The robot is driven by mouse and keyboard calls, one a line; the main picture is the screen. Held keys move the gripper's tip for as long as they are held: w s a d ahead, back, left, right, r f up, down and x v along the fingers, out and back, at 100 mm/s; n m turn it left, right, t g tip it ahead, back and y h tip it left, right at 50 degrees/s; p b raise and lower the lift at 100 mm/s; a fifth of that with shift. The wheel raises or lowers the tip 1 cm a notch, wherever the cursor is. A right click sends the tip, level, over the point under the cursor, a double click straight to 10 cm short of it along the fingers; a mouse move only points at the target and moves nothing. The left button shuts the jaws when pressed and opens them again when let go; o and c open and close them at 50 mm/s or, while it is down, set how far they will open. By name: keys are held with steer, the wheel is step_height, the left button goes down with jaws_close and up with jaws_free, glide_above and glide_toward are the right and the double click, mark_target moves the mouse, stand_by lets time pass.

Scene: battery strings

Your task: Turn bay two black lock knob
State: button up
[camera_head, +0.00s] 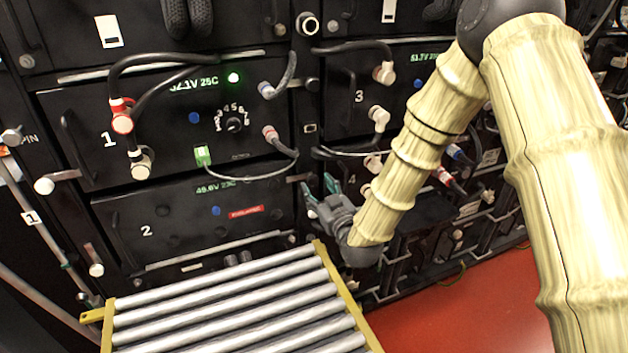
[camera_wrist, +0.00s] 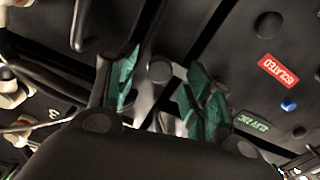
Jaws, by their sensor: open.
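Bay two is the lower-left black panel (camera_head: 180,225) with a green display, a blue button and a red "ISOLATED" label (camera_head: 246,212). Its label also shows upside down in the wrist view (camera_wrist: 278,70). My gripper (camera_head: 320,188) is at the right edge of bay two, with green fingertips pointing at the rack. In the wrist view my gripper (camera_wrist: 163,78) is open. A round dark knob (camera_wrist: 160,69) shows between its fingers, apparently bay two's black lock knob. I cannot tell whether the fingers touch it. In the head view my gripper seems to hide this knob.
A roller table (camera_head: 225,312) with yellow rails stands in front of bay two. Bay one (camera_head: 165,115) above has cables and a green plug (camera_head: 203,156). A cable (camera_head: 255,176) loops down near bay two's top right. Red floor (camera_head: 460,310) is clear at lower right.

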mark_target(315, 182)
steer(key=shift+x, duration=0.8)
steer(key=shift+w+a+r, duration=0.25)
steer(key=shift+w+r, duration=0.05)
steer(key=shift+w, duration=0.2)
steer(key=shift+w+a+f, duration=0.2)
steer(key=shift+w+f, duration=0.05)
steer(key=shift+w, duration=0.35)
steer(key=shift+s+r, duration=0.1)
steer(key=c, duration=1.1)
